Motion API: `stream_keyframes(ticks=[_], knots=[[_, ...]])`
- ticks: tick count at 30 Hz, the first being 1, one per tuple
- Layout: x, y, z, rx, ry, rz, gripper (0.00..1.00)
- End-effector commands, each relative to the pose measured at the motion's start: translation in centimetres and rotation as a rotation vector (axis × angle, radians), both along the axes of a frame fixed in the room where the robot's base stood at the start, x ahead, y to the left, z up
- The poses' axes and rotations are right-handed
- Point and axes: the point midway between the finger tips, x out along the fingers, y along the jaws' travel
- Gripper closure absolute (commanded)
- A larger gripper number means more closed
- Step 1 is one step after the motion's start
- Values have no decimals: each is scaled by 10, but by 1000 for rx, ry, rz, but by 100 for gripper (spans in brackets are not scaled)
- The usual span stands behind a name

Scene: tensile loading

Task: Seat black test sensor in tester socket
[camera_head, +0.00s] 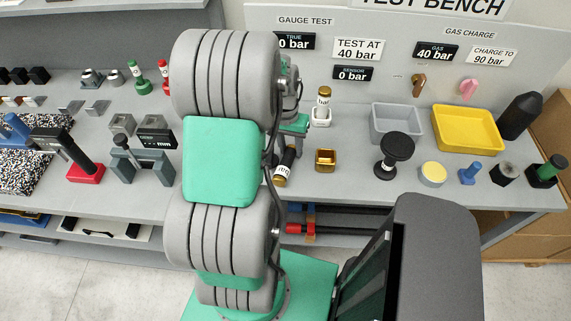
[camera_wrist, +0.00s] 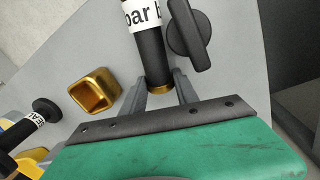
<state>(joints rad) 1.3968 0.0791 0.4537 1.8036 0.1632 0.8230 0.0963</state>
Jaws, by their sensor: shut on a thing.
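The black sensor (camera_head: 284,163), with a white "bar" label, is just right of my arm in the head view. In the wrist view the sensor (camera_wrist: 154,45) is a dark cylinder with a gold ring at its near end. My gripper (camera_wrist: 162,92) is shut on it there; in the head view my arm mostly hides the gripper. A brass square socket (camera_head: 325,159) with an open top is to the right of the sensor, apart from it; it also shows in the wrist view (camera_wrist: 95,91). I cannot tell whether the sensor touches the bench.
A white stand (camera_head: 321,119) holds a gold-topped gauge (camera_head: 324,95) behind the socket. A black knob (camera_wrist: 190,40) is close beside the sensor.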

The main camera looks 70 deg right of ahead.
Motion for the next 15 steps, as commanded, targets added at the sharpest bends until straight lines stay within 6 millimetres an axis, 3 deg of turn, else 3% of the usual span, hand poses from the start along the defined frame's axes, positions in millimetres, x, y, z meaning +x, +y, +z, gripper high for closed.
stream_keyframes(ticks=[9, 15], knots=[[0, 0, 0, 0, 0, 0, 100], [0, 0, 1, -1, 0, 0, 100]])
